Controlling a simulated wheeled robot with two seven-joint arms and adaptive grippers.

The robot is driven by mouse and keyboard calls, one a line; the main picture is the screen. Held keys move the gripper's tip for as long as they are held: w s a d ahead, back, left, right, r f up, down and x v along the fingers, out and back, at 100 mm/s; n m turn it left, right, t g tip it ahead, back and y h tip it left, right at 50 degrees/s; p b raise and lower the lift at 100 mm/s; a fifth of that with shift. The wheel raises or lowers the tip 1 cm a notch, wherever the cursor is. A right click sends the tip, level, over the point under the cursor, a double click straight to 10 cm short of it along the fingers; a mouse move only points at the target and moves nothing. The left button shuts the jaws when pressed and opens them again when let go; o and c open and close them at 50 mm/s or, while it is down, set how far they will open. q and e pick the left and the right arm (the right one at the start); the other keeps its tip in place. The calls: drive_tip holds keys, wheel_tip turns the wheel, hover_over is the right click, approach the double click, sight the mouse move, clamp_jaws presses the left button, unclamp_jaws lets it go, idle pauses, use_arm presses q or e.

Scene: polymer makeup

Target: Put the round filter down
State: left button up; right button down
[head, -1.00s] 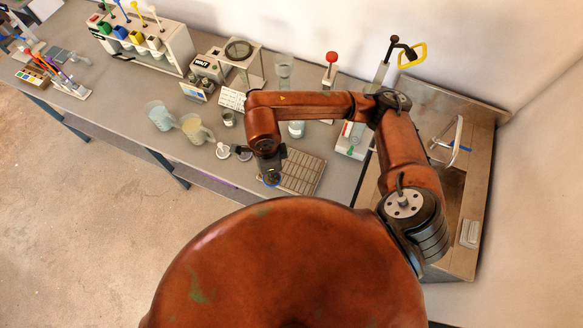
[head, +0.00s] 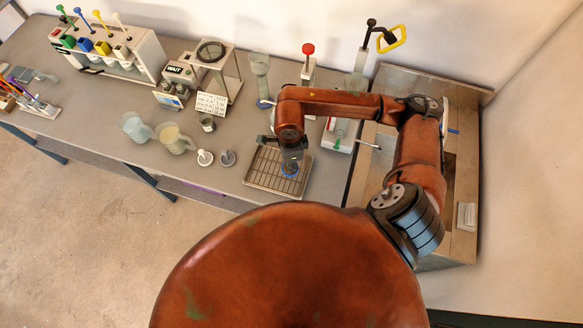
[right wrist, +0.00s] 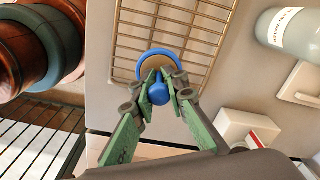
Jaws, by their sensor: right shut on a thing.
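The round filter is a tan disc with a blue rim and a blue knob. In the head view my right gripper (head: 291,157) is over the right part of a wire-grid tray (head: 262,188). The wire grid also shows behind the filter in the right wrist view (right wrist: 122,35). Whether the filter touches the grid I cannot tell. My left gripper is not in view.
Two small round pieces, one white (head: 205,157) and one grey (head: 227,158), lie left of the tray. Two beakers (head: 174,140) stand farther left. A red-knobbed stand (head: 308,68) is behind my arm. The tray's left part is empty.

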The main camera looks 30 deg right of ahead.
drive_tip(key=shift+d+f, duration=0.2)
drive_tip(key=f, duration=0.1)
drive_tip(key=f+b, duration=0.1)
drive_tip(key=f, duration=0.1)
drive_tip(key=shift+d+f+b, duration=0.2)
drive_tip(key=shift+d+b, duration=0.05)
drive_tip(key=shift+b, duration=0.05)
drive_tip(key=shift+w+f, duration=0.1)
drive_tip(key=shift+f, duration=0.1)
drive_tip(key=shift+r, duration=0.1)
drive_tip(key=shift+f, duration=0.2)
drive_tip(key=c, duration=1.9)
unclamp_jaws()
